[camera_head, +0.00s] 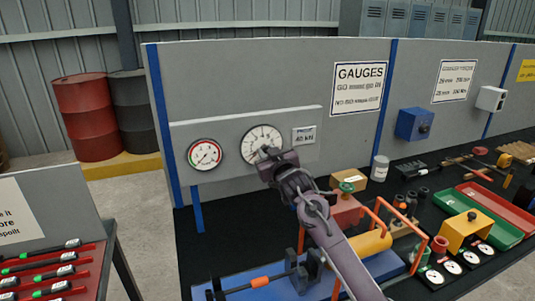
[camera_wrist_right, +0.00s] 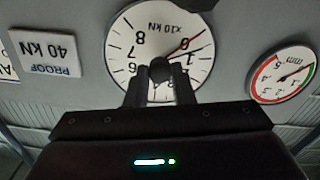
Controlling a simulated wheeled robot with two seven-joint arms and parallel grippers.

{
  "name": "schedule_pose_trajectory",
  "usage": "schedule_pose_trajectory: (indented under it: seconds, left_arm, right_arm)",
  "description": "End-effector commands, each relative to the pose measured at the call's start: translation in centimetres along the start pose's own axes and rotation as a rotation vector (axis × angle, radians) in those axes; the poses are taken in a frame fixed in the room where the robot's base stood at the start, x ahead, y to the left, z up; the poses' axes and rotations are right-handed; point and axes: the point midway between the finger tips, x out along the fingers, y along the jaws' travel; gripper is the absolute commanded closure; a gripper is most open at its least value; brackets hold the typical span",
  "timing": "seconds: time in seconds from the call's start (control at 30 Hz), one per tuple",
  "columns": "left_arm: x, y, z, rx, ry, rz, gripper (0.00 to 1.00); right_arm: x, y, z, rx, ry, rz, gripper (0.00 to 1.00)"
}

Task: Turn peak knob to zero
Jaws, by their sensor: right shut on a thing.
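The large white gauge (camera_head: 262,138) is mounted on the grey panel, marked x10 kN. It appears upside down in the right wrist view (camera_wrist_right: 127,55). Its peak knob (camera_wrist_right: 160,68) is a dark hub at the dial's centre. My right gripper (camera_head: 272,155) is at the dial's centre, and its two fingers (camera_wrist_right: 158,77) are shut on the knob, hiding part of the lower dial. A red pointer (camera_wrist_right: 188,43) runs from the hub to the rim close to the 0. A thin dark needle lies beside it, toward the 1. My left gripper is not in view.
A smaller gauge (camera_head: 205,154) with a red and green rim is left of the large one. A PROOF 40 kN plate (camera_head: 304,135) is to its right. Below my right arm, a bench holds a test rig with orange bars (camera_head: 378,232) and a cardboard box (camera_head: 348,178).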

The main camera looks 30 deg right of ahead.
Motion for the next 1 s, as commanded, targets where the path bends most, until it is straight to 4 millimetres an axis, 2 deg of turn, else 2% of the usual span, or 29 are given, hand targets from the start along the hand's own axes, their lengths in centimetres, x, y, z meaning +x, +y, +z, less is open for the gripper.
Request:
schedule_pose_trajectory:
  seconds: [0.03, 0.4, 1.0]
  left_arm:
    - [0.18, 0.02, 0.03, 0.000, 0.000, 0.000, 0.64]
    - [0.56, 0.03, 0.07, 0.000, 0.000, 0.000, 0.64]
    - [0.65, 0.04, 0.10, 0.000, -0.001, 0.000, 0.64]
  right_arm:
    - [-0.01, -0.25, 0.67, -0.043, -0.012, -0.005, 1.00]
    - [-0.01, -0.31, 0.71, -0.256, -0.014, -0.007, 1.00]
    - [-0.01, -0.33, 0.71, -0.318, -0.014, -0.007, 1.00]
